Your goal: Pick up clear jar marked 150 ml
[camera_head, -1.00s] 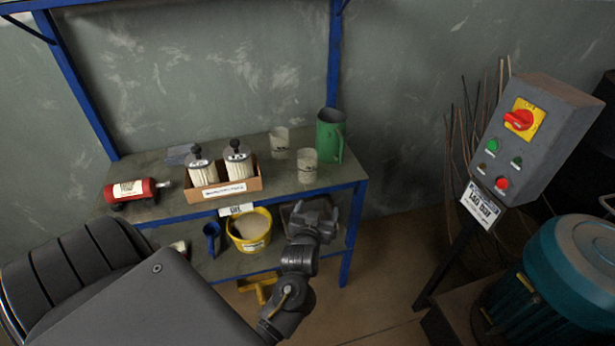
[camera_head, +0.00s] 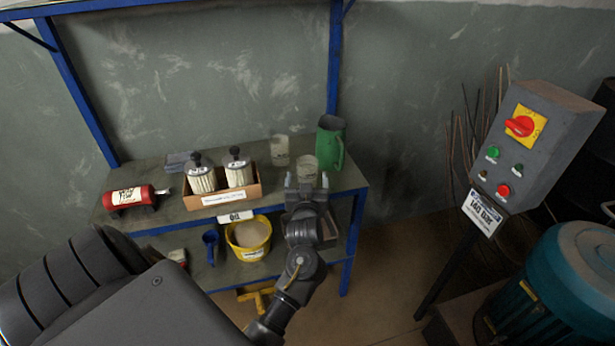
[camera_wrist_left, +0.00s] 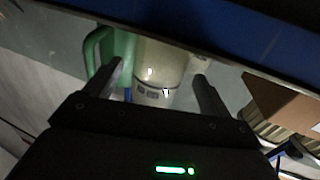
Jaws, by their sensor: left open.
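A clear jar (camera_head: 307,166) stands near the front right of the shelf's top, just beyond my left gripper (camera_head: 306,181). In the left wrist view the jar (camera_wrist_left: 160,65) shows between the two spread fingers of the gripper (camera_wrist_left: 158,73), with small dark markings that I cannot read. My left gripper is open and empty; I cannot tell whether the jar is within its fingertips. A second clear jar (camera_head: 279,150) stands farther back and to the left. I cannot tell which jar is marked 150 ml. My right gripper is not in view.
A green jug (camera_head: 329,145) stands close behind and right of the near jar. A cardboard box (camera_head: 232,197) with filters sits to the left, and a red cylinder (camera_head: 130,197) farther left. A yellow bucket (camera_head: 236,240) is on the lower shelf. A control box (camera_head: 535,140) stands right.

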